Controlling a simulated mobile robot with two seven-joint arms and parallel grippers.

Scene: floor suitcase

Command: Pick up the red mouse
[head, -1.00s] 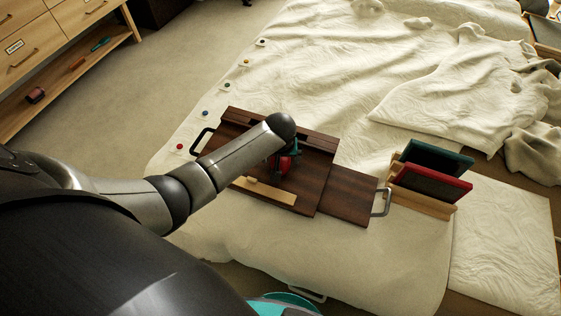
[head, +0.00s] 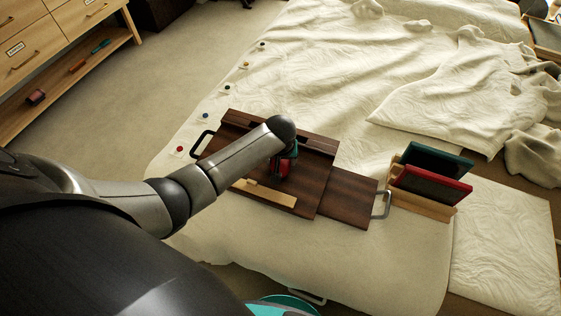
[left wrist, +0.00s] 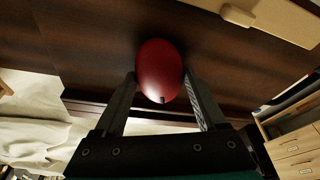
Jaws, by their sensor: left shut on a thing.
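The red mouse (left wrist: 160,70) is a smooth red oval between the two dark fingers of my left gripper (left wrist: 162,92) in the left wrist view. The fingers are shut on it, one at each side. In the head view the red mouse (head: 282,170) shows only in part below my left wrist, over the dark wooden tray (head: 318,178). My left gripper (head: 287,162) is mostly hidden there by my arm. I cannot tell whether the mouse touches the tray surface. My right gripper is not in view.
A pale wooden strip (head: 265,193) lies on the tray's front part. A wooden rack with a green panel (head: 437,160) and a red panel (head: 430,184) stands to the right. Crumpled cream cloth (head: 340,75) spreads behind. A drawer unit (head: 45,50) is at the far left.

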